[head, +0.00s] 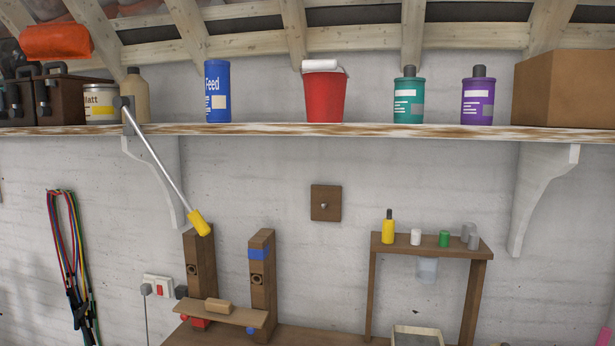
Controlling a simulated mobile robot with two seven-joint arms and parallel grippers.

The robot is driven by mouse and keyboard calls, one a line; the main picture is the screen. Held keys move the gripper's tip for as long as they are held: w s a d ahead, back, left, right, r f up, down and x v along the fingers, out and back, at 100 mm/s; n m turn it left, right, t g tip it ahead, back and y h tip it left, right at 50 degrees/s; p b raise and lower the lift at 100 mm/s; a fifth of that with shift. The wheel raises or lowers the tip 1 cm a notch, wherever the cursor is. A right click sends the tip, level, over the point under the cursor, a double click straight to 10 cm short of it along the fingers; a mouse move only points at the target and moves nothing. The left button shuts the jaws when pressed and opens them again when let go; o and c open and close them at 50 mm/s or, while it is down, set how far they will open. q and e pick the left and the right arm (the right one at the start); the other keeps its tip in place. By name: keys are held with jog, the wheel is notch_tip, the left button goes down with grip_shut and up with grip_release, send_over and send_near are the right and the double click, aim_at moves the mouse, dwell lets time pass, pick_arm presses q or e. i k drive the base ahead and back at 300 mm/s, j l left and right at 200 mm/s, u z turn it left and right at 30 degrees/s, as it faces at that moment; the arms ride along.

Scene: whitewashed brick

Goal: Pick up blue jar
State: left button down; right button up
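A blue jar (217,91) with white "Feed" lettering and a pale label patch stands upright on the high wooden shelf (270,130), left of the middle of the head view. It looks like a tall cylinder, and nothing hides its front. Wall shows on both sides of it, and no other object touches it. Neither of my grippers is in view.
On the shelf stand a tan bottle (135,96) to the jar's left and a red bucket (325,95) to its right. A yellow-handled tool (165,170) slants down from the shelf edge. Roof beams (190,35) hang low above. Wooden posts (261,270) stand below.

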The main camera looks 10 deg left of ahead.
aim_at(217, 83)
jog(key=j, duration=0.4)
jog(key=i+j+u, duration=0.15)
jog(key=j, duration=0.6)
jog(key=i+j+u, duration=0.15)
jog(key=j, duration=0.25)
